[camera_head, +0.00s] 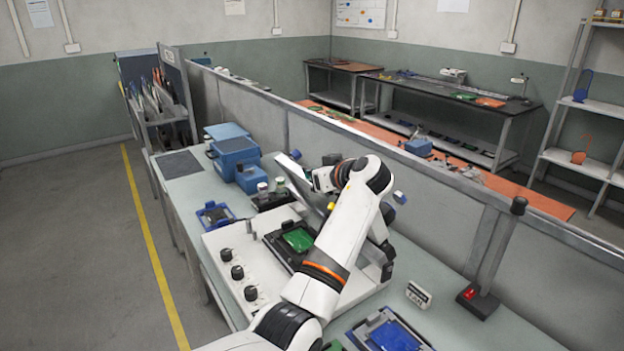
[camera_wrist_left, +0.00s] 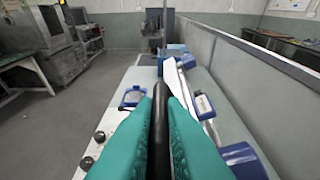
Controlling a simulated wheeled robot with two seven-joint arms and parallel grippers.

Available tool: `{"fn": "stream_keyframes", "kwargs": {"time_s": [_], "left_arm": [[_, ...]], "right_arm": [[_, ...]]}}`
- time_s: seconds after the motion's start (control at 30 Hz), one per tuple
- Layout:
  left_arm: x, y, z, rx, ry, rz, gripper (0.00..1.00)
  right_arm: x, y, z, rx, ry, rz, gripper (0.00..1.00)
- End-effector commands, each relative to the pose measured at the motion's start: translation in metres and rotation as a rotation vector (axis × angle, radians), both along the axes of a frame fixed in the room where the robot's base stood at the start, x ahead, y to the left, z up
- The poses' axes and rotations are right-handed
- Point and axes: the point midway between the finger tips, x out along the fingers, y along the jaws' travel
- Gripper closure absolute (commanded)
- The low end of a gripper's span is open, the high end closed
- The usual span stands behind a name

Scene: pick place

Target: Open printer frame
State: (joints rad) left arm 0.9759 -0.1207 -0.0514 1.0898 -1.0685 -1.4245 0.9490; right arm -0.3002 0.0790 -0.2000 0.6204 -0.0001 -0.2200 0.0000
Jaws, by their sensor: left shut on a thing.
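The printer (camera_head: 228,240) is a white base with several black knobs, standing on the bench in the head view. A green board (camera_head: 298,239) lies on its black bed (camera_head: 278,246). The printer frame (camera_head: 297,177) is a light panel raised and steeply tilted above the rear of the base, partly hidden by my left arm. In the left wrist view my left gripper (camera_wrist_left: 161,100) has teal fingers shut on a black handle bar (camera_wrist_left: 160,130); the white frame edge (camera_wrist_left: 181,85) shows just beyond it. In the head view my arm hides the fingertips. My right gripper is out of view.
Blue boxes (camera_head: 233,150) and a blue tray (camera_head: 215,214) stand on the bench behind the printer. Another blue tray (camera_head: 392,335) lies at the front right. A grey partition (camera_head: 430,215) runs along the bench's right side. The floor at left is clear.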

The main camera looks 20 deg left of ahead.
Motion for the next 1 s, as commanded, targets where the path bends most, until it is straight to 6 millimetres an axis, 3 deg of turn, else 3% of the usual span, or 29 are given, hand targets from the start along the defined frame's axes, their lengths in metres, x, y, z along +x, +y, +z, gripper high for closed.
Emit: {"fn": "stream_keyframes", "kwargs": {"time_s": [0.47, 0.5, 0.63, 1.0], "left_arm": [[0.0016, -0.0013, -0.0002, -0.004, 0.001, 0.000, 1.00], [0.0016, -0.0013, -0.0003, -0.004, 0.001, 0.000, 0.88], [0.0016, -0.0013, -0.0002, -0.003, 0.001, 0.000, 0.67], [0.0002, -0.0045, 0.0010, -0.002, 0.000, -0.001, 0.67]], "right_arm": [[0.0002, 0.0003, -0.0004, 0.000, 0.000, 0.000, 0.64], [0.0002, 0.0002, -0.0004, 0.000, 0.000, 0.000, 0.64], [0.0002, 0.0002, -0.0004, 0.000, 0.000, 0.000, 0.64], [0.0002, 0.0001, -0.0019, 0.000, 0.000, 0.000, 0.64]]}}
